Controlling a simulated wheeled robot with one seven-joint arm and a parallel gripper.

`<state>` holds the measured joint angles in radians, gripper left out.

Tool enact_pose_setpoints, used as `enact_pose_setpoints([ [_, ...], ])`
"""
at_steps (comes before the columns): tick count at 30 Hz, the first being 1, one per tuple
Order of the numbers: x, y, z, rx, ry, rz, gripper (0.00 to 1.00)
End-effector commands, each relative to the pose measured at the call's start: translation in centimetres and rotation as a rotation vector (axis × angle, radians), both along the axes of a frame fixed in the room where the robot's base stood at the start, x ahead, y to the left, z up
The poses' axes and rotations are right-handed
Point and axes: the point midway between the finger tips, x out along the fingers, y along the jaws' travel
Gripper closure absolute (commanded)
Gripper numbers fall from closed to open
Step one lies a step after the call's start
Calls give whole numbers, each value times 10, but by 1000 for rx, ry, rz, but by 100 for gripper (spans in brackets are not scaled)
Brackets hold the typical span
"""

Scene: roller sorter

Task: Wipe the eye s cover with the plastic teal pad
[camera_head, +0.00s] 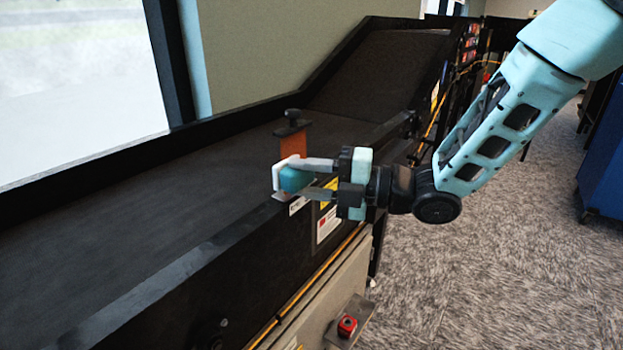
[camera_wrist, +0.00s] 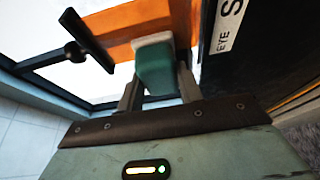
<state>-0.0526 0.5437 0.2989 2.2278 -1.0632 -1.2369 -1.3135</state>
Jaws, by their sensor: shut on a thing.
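My gripper (camera_head: 303,178) is shut on the teal pad (camera_head: 293,180), which sits between its fingertips above the conveyor's near rail. A white piece (camera_head: 278,177) shows at the pad's far side; I cannot tell whether it is part of the pad. In the wrist view the pad (camera_wrist: 156,72) has a pale end against or close to an orange upright plate (camera_wrist: 118,22). The plate (camera_head: 294,141) stands at the rail with a black knob (camera_head: 292,114) on top. A label reading "EYE S" (camera_wrist: 229,22) is beside it. The eye's cover itself is not clearly visible.
The dark conveyor belt (camera_head: 170,205) runs along the left and rises to a ramp (camera_head: 375,70) behind. A red button (camera_head: 347,325) is low on the conveyor's near side. Carpeted floor (camera_head: 500,270) is open at right, beside a blue cabinet (camera_head: 605,150).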

Motion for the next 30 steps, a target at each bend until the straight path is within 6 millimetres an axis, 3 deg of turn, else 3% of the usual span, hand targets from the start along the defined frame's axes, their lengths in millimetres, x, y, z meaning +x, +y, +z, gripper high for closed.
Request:
enact_pose_setpoints([
  [7, -2, 0, 1, 2, -3, 5, 89],
  [22, -30, -38, 0, 1, -2, 1, 89],
  [30, -37, -47, 1, 2, -1, 2, 89],
])
